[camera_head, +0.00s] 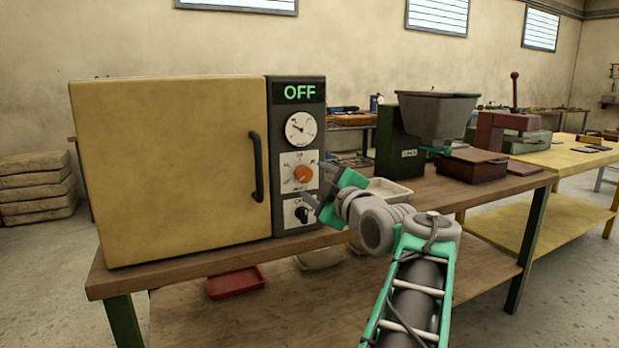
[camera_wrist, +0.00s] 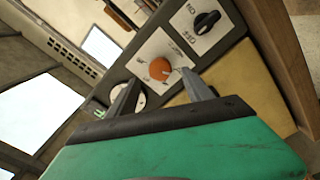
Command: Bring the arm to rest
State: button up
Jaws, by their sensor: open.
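My gripper (camera_head: 314,182) is in front of the control panel of a yellow oven (camera_head: 170,170), its fingers pointing at the panel. In the wrist view the two grey fingers (camera_wrist: 160,82) are spread, with nothing between them. The orange knob (camera_head: 303,174) is just beyond the fingertips; it also shows in the wrist view (camera_wrist: 160,69). I cannot tell whether a finger touches it. The black ON/OFF switch (camera_wrist: 206,21) is below the knob on the panel and is partly visible in the head view (camera_head: 302,214). The display (camera_head: 300,92) reads OFF in green. The oven door looks closed.
The oven stands on a wooden bench (camera_head: 490,196). A red tray (camera_head: 235,283) lies on the lower shelf. A yellow table (camera_head: 565,158) is further right.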

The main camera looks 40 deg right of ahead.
jog(key=v, duration=0.3)
jog(key=shift+s+a, duration=0.1)
jog(key=shift+s, duration=0.05)
